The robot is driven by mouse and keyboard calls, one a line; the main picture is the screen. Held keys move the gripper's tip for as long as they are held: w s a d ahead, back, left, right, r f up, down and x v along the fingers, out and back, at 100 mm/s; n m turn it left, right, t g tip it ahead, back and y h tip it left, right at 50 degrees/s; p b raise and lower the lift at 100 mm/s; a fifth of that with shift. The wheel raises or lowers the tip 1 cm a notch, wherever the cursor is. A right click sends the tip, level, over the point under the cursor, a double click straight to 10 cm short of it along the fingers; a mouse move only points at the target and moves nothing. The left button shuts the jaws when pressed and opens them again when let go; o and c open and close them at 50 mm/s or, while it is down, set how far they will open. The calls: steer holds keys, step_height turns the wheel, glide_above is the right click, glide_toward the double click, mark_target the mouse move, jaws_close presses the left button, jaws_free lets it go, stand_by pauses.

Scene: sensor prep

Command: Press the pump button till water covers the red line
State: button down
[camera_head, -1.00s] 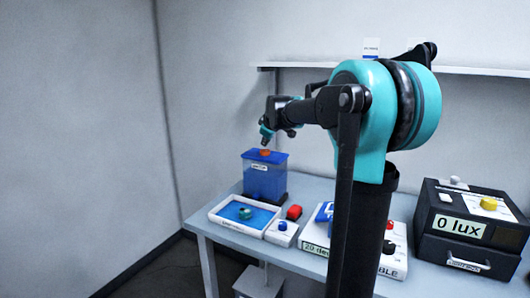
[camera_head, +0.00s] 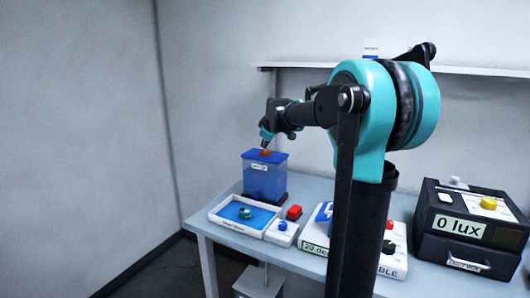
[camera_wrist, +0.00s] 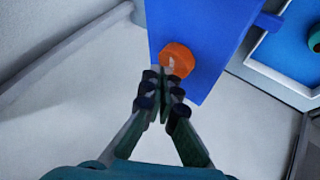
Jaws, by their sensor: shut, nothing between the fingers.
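A blue tank (camera_head: 266,183) with a blue lid stands at the left back of the table and has a small white label. A round orange button (camera_head: 265,153) sits on its lid; it also shows in the wrist view (camera_wrist: 178,57). My gripper (camera_head: 265,143) is shut and empty, pointing down over the button. In the wrist view my fingertips (camera_wrist: 163,74) overlap the button's near edge; I cannot tell whether they touch it. The tank's front looks solid blue, and I cannot make out a red line or a water level.
A white tray (camera_head: 216,217) with a blue inside and a small teal item lies in front of the tank. A black lux box (camera_head: 466,240) stands at the right. My arm hides the table's middle.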

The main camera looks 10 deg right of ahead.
mark_target(266, 151)
steer(key=shift+f, duration=0.7)
stand_by(0.9)
steer(key=shift+r, duration=1.1)
steer(key=shift+r, duration=2.5)
